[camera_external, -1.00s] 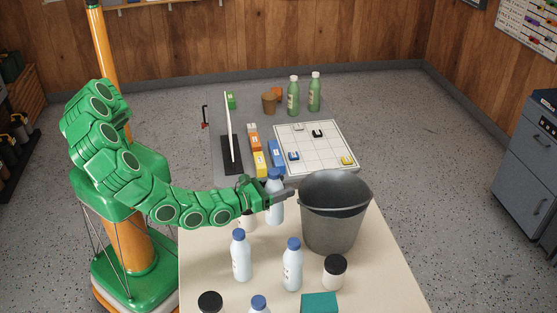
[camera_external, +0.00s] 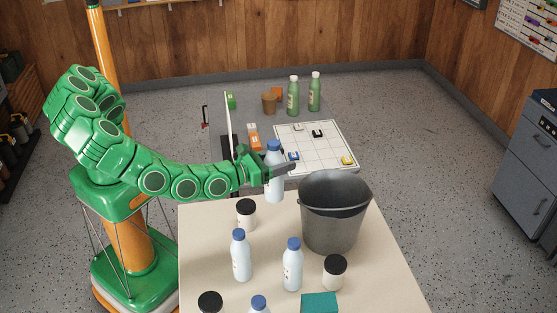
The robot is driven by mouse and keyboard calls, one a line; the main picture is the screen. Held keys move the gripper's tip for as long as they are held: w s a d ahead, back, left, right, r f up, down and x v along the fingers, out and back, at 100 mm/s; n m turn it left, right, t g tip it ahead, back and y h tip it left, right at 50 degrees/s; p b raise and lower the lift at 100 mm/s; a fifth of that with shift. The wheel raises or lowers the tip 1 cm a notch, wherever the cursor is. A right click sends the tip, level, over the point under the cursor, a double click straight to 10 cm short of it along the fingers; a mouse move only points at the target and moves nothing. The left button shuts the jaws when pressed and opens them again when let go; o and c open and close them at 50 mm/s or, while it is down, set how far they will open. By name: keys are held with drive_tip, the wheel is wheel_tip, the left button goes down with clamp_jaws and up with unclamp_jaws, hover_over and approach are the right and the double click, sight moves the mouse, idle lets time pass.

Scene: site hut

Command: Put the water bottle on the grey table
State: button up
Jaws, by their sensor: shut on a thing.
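My gripper (camera_external: 283,170) is shut on a pale water bottle with a blue cap (camera_external: 275,190). The bottle is upright, its cap above the fingers and its body below them. It is lifted near the far edge of the beige table, left of the grey bucket. The grey table (camera_external: 250,113) lies beyond, partly hidden behind my arm and the bottle. Similar blue-capped bottles stand on the beige table (camera_external: 385,262), including one at the left (camera_external: 240,258) and one at the centre (camera_external: 292,266).
A grey bucket (camera_external: 333,225) stands close right of the held bottle. The grey table holds a white gridded board (camera_external: 330,145), two green bottles (camera_external: 293,97), a brown cup (camera_external: 268,104), small boxes and an upright white panel (camera_external: 228,118). Black-lidded jars (camera_external: 246,215) stand on the beige table.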

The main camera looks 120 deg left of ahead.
drive_tip(key=shift+a+r, duration=0.45)
drive_tip(key=shift+r, duration=0.35)
drive_tip(key=s+a+n+g+y, duration=0.1)
drive_tip(key=s+a+n+g, duration=0.35)
drive_tip(key=a, duration=1.25)
drive_tip(key=s+a+n+g+y, duration=0.15)
drive_tip(key=s+a+g, duration=0.5)
drive_tip(key=a, duration=0.95)
drive_tip(key=s+a+n+g, duration=0.2)
drive_tip(key=s+a+n, duration=0.1)
drive_tip(key=s+a, duration=0.95)
wheel_tip(320, 180, down, 21)
drive_tip(key=s, duration=0.1)
drive_tip(key=shift+h, duration=0.45)
drive_tip(key=shift+d+f, duration=0.1)
drive_tip(key=shift+f, duration=0.1)
drive_tip(key=o, duration=1.4)
drive_tip(key=shift+s, duration=0.1)
drive_tip(key=shift+r, duration=0.1)
